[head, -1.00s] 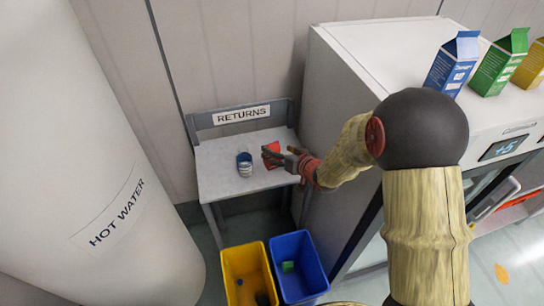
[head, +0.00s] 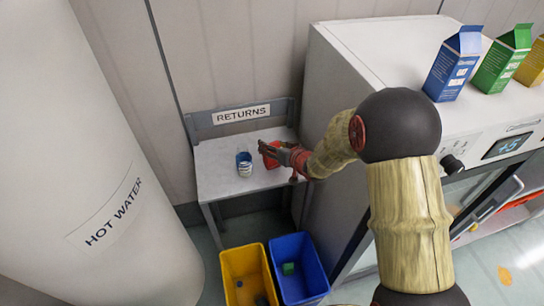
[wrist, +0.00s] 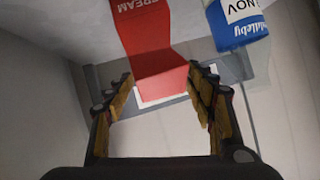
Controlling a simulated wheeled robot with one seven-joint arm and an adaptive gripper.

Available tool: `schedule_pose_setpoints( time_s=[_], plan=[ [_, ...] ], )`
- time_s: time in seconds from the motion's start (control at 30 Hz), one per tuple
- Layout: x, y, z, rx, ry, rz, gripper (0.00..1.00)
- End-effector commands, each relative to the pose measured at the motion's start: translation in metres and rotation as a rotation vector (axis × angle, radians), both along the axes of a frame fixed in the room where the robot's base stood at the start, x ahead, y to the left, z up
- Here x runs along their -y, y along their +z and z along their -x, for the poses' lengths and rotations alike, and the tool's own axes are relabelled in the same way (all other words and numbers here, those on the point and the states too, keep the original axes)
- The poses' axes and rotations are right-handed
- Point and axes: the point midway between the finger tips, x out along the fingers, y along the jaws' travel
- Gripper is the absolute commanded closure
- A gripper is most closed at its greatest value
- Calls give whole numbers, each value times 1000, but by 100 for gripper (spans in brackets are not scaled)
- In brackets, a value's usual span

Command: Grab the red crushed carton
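The red carton (head: 271,161) is on the small grey returns table (head: 215,158), partly hidden behind my gripper (head: 270,150) in the head view. In the wrist view the red carton (wrist: 152,35) shows upside-down lettering that reads "CREAM". Its near end lies between the tips of my open gripper (wrist: 160,80), with a finger on each side. I see no clear grip on it. Whether the carton is crushed is hard to tell.
A blue and white container (head: 244,164) stands just left of the carton; it also shows in the wrist view (wrist: 236,22). A yellow bin (head: 232,264) and a blue bin (head: 313,268) stand below. A tall white cabinet (head: 340,95) closes off the right.

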Motion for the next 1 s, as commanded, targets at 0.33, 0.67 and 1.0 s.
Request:
schedule_pose_setpoints(
  time_s=[0.33,0.67,1.0],
  plan=[
    [0,0,0,0,0,0,67],
    [0,1,0,0,0,0,72],
    [0,35,0,3,1,0,72]
  ],
)
